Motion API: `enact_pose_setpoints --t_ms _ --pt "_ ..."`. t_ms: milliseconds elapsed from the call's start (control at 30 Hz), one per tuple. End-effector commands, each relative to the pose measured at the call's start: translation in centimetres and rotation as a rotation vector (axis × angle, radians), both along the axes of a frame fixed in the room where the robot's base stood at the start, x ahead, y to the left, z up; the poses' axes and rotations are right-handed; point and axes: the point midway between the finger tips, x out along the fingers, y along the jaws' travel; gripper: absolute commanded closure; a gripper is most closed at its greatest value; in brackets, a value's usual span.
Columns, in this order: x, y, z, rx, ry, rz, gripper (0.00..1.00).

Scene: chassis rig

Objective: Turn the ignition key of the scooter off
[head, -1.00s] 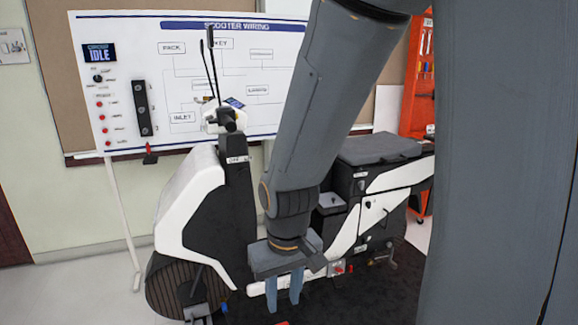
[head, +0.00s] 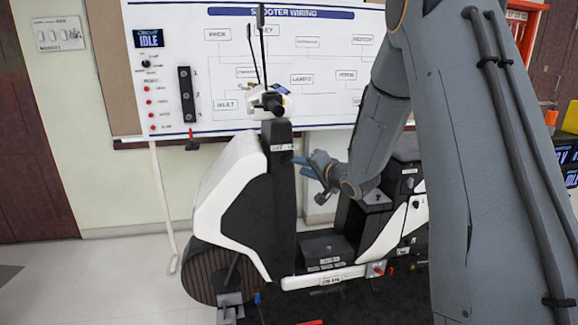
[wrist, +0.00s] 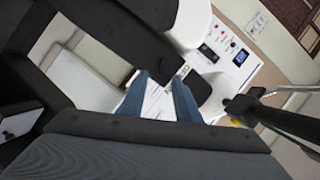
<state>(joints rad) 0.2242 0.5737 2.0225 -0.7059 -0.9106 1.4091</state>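The white and black scooter (head: 232,190) stands in front of the wiring board, its handlebar at the top of a black front column (head: 283,185). A small white label (head: 283,147) with unreadable text is high on that column. I cannot make out the ignition key in either view. My gripper (head: 308,174) is just right of the column, below the label's height, with its blue fingers pointing left. The wrist view shows the fingers (wrist: 160,82) apart with nothing held between them. A black handlebar grip (wrist: 245,105) is at the right there.
The scooter's seat and rear body lie behind and below my arm. The wiring board (head: 225,85) stands behind the handlebar, with a panel of red buttons and a display reading IDLE (head: 148,38). The floor at the left is clear.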

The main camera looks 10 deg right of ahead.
Motion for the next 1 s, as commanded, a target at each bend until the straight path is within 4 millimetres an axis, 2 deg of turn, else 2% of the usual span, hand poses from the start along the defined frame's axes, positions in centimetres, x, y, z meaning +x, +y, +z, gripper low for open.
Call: enact_pose_setpoints --t_ms 167,400,600,967,1000 --pt "1.4 0.7 0.1 0.032 -0.014 0.015 0.70" --pt "4.8 2.0 -0.6 0.030 -0.014 0.015 0.70" --pt "6.8 2.7 -1.1 0.030 -0.012 0.013 0.70" --pt "7.4 2.9 -1.2 0.029 -0.013 0.012 0.70" --pt "7.4 2.9 -1.2 0.029 -0.013 0.012 0.74"
